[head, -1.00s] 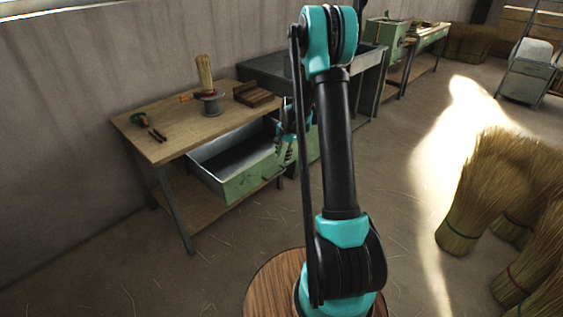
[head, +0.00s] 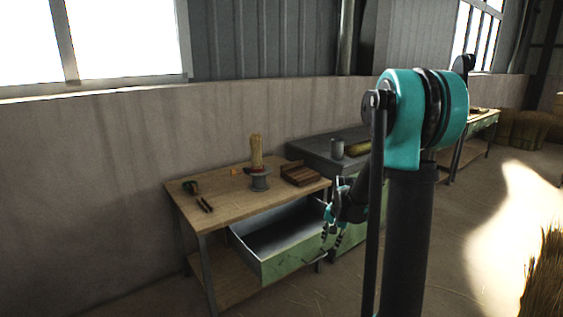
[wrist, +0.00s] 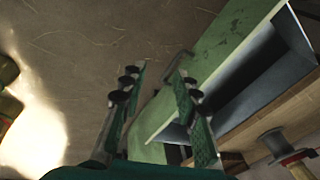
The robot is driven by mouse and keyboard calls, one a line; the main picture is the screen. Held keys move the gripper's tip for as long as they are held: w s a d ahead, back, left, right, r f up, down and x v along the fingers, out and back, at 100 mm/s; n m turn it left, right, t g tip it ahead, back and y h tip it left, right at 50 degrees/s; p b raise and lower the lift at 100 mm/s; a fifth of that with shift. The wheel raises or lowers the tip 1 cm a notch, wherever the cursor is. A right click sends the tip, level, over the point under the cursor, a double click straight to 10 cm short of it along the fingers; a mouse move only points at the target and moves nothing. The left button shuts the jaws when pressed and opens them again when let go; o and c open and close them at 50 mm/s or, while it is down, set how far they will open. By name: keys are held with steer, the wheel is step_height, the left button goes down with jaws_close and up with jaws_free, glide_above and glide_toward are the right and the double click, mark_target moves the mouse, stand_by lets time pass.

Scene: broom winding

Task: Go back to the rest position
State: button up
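My gripper (head: 332,226) hangs in front of the right end of the open green drawer (head: 292,262) of the workbench. In the wrist view my gripper (wrist: 157,85) has its two fingers spread apart with nothing held between them. The green drawer front and its handle (wrist: 170,66) show just right of the gap between the fingers. I cannot tell how far the fingertips are from it. The drawer looks empty inside. My arm covers part of the scene on the right in the head view.
The wooden workbench (head: 222,196) carries a broom head on a spool (head: 261,182), wooden blocks (head: 300,175) and small tools (head: 196,193). A grey bench (head: 318,149) stands to its right. Straw bundles (head: 546,282) stand at the far right. Floor between is open.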

steer(key=s+n+t, duration=0.1)
steer(key=s+n, duration=0.6)
steer(key=s, duration=1.7)
steer(key=shift+s+r+t+h, duration=0.2)
steer(key=shift+t+h, duration=0.1)
steer(key=shift+h, duration=0.1)
steer(key=shift+w, duration=0.1)
